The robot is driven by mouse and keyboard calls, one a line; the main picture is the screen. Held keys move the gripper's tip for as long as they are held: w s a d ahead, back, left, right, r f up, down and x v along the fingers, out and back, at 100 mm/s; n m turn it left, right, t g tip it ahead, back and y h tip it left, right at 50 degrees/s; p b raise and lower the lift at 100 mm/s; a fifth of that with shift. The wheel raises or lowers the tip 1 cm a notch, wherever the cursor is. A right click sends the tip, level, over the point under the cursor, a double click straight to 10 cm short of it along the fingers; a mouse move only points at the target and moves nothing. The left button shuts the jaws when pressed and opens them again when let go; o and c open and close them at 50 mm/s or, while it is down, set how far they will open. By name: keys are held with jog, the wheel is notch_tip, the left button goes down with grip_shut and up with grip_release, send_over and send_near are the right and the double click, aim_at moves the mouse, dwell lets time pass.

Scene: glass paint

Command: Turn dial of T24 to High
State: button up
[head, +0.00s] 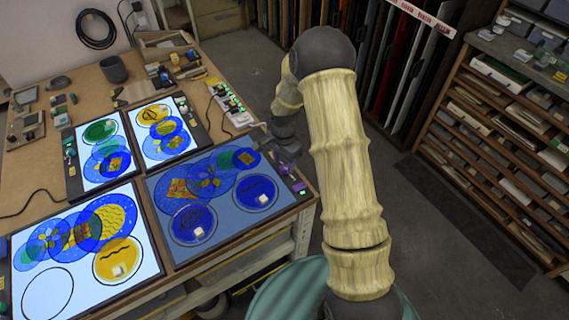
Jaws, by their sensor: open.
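A light panel (225,238) at the front right of the workbench glows a dim blue-grey, with blue and orange patterned discs on it. A dark control strip (300,188) with small knobs and a purple label runs along its right edge. My gripper (287,152) is open above the upper end of this strip, close to the panel's upper right corner. The gripper and arm hide part of that edge. I cannot make out the T24 label, the dial's setting or whether the fingers touch anything.
A brighter panel (30,257) lies at the front left, and two smaller lit panels (75,178) lie behind. A power strip (230,104) with green lights and a dark cup (113,69) stand on the workbench (25,185).

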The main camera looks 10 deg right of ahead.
aim_at(284, 170)
jog(key=shift+f, duration=1.35)
jog(key=c, duration=0.9)
jog(key=shift+d, duration=0.15)
jog(key=shift+c, duration=0.4)
